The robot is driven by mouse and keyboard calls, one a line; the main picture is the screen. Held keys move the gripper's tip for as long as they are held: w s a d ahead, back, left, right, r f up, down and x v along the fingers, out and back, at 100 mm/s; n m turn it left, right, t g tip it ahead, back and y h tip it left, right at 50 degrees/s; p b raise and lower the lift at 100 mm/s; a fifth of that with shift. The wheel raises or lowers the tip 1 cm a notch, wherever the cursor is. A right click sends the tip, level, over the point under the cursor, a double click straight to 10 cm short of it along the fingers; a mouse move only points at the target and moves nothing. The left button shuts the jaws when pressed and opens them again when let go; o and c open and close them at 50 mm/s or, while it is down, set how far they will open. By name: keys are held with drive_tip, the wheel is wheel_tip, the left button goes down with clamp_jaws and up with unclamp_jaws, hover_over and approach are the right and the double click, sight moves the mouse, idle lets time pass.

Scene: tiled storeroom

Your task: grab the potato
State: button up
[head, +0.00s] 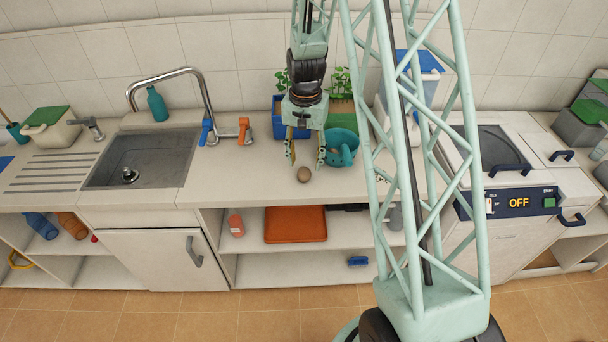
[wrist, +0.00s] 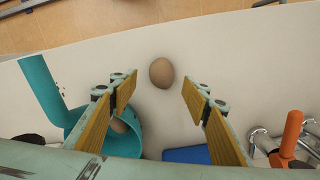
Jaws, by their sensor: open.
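The potato (head: 304,174) is a small brown oval lying on the white counter near its front edge. In the wrist view the potato (wrist: 161,72) lies ahead of the fingertips, centred between their lines and touching neither finger. My gripper (head: 306,158) is open and empty, pointing down above the counter just behind the potato. In the wrist view its two yellow-padded fingers (wrist: 158,90) stand wide apart. A teal pot-like vessel (head: 343,146) stands close to the right of the gripper. In the wrist view something brownish shows inside the teal vessel (wrist: 126,138), partly hidden by a finger.
A sink (head: 141,160) with a tap lies to the left, with blue and orange handles (head: 245,131) beside it. A blue planter (head: 283,122) and a green box stand behind the gripper. The counter's front edge is close to the potato. Bare counter lies left of it.

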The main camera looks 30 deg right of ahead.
sight(304, 170)
drive_tip(key=shift+f, duration=0.1)
idle(0.3)
drive_tip(key=shift+a+f, duration=0.15)
drive_tip(key=shift+f, duration=0.6)
drive_tip(key=shift+a+f, duration=0.1)
drive_tip(key=shift+f, duration=1.7)
drive_tip(key=c, duration=0.9)
